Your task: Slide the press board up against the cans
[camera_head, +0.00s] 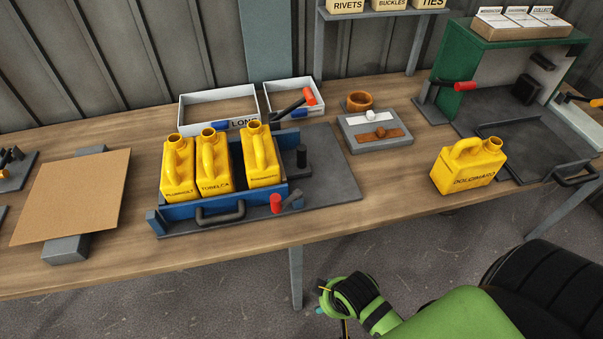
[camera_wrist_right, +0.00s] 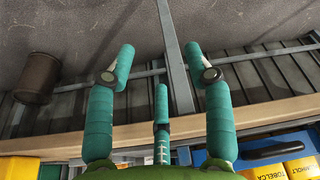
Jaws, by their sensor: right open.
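Three yellow cans stand upright in a blue holder (camera_head: 225,209) on a dark grey base plate (camera_head: 332,168): a left can (camera_head: 178,172), a middle can (camera_head: 214,172) and a right can (camera_head: 261,165). A dark gap separates the middle and right cans. A blue upright panel (camera_head: 287,143) with a black post (camera_head: 302,158) beside it stands right of the cans; it looks like the press board, but I cannot be sure. My right gripper (camera_head: 322,296) is in front of the table, apart from the holder. In the right wrist view it (camera_wrist_right: 160,72) is open and empty. My left gripper is not in view.
A fourth yellow can (camera_head: 468,166) stands on the right. A cardboard sheet (camera_head: 73,195) lies left, white trays (camera_head: 219,104) behind, and a green-sided station (camera_head: 485,70) back right. Bare tabletop (camera_head: 385,190) lies between base plate and fourth can.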

